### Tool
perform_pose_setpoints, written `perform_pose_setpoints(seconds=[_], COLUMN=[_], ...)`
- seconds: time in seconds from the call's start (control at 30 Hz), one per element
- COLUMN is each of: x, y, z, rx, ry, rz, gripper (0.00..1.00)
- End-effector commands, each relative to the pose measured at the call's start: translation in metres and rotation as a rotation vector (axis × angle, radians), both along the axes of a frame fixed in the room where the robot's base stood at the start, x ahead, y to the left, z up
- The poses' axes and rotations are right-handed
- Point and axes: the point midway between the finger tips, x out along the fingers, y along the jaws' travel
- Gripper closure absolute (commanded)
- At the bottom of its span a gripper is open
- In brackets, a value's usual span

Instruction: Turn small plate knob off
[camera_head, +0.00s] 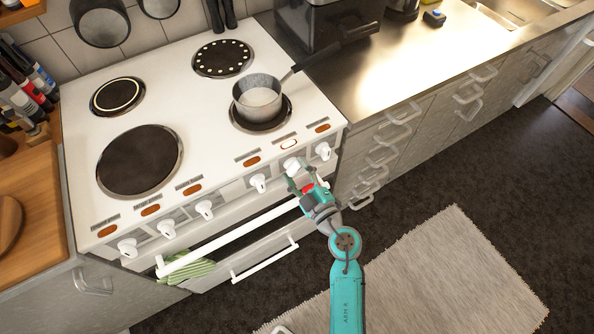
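The white cooker (190,100) has a row of white knobs along its front edge. My gripper (299,175) reaches up to this row from the lower right, at the second knob from the right (290,164). Its fingertips are beside or just below that knob, partly covering it. Contact and finger opening are too small to tell. The rightmost knob (323,151) is just right of the gripper, and another knob (257,183) is to its left. Which knob belongs to the small plate is not readable. The marker (289,144) above the gripper's knob looks pale with a red outline; the others are orange-brown.
A saucepan (256,99) stands on the front right plate, its handle pointing to the back right. A white oven rail (235,238) runs below the knobs, with a green striped towel (188,267) on it. Drawer handles (380,153) stick out to the right. A rug (440,275) covers the floor.

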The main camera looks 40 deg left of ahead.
Motion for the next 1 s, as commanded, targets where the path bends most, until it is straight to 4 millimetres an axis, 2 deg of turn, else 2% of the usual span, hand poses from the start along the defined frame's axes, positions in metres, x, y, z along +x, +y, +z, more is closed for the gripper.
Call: perform_pose_setpoints(seconds=[0.03,0.1,0.13,0.57,1.0], x=[0.0000,0.0000,0.0000,0.0002,0.0005], y=[-0.0001,-0.0001,-0.0002,-0.0003,-0.0004], z=[0.0000,0.0001,0.0001,0.0004,0.0008], rx=[0.000,0.000,0.000,-0.031,-0.164], ry=[0.000,0.000,0.000,-0.076,-0.400], rz=[0.000,0.000,0.000,-0.001,-0.002], gripper=[0.63,0.80,0.83,0.83,0.83])
